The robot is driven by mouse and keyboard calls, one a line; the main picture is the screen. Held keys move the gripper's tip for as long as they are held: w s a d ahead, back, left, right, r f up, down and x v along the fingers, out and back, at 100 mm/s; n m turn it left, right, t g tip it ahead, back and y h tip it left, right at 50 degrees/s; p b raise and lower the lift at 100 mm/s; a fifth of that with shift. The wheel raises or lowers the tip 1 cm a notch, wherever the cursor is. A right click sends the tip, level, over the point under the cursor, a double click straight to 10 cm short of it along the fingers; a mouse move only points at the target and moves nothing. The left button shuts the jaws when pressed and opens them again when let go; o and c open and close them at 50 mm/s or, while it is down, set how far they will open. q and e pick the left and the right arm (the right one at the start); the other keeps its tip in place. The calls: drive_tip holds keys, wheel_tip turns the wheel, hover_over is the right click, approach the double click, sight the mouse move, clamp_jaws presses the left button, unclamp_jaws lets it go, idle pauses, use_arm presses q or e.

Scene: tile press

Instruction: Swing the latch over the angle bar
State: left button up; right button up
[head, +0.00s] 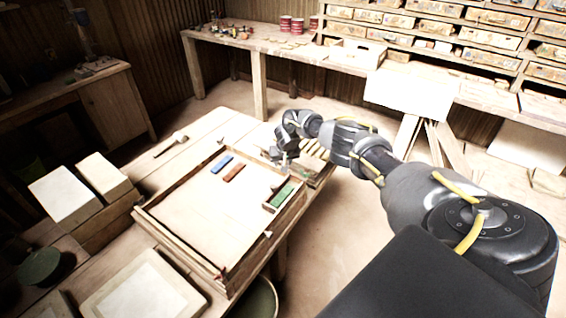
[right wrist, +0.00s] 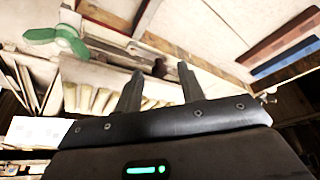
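A shallow wooden frame (head: 180,243) with a pale bed lies on the workbench. A green piece (head: 282,194) lies by a short wooden bar (head: 270,208) at its right side. In the right wrist view a green winged piece (right wrist: 62,38), perhaps the latch, shows at upper left, left of the fingers. A wooden bar, perhaps the angle bar (right wrist: 105,16), runs beside it. I cannot tell whether the two touch. My right gripper (head: 284,160) is over the frame's far right corner; its fingers (right wrist: 158,85) are apart with nothing seen between them. My left gripper is not in view.
A blue tile (head: 221,164) and a red-brown tile (head: 234,172) lie inside the frame. Pale blocks (head: 65,195) stand at left. A drawer-lined bench (head: 285,47) is behind. Floor is clear right of the workbench.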

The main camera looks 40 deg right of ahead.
drive_tip(key=shift+c, duration=0.2)
clamp_jaws()
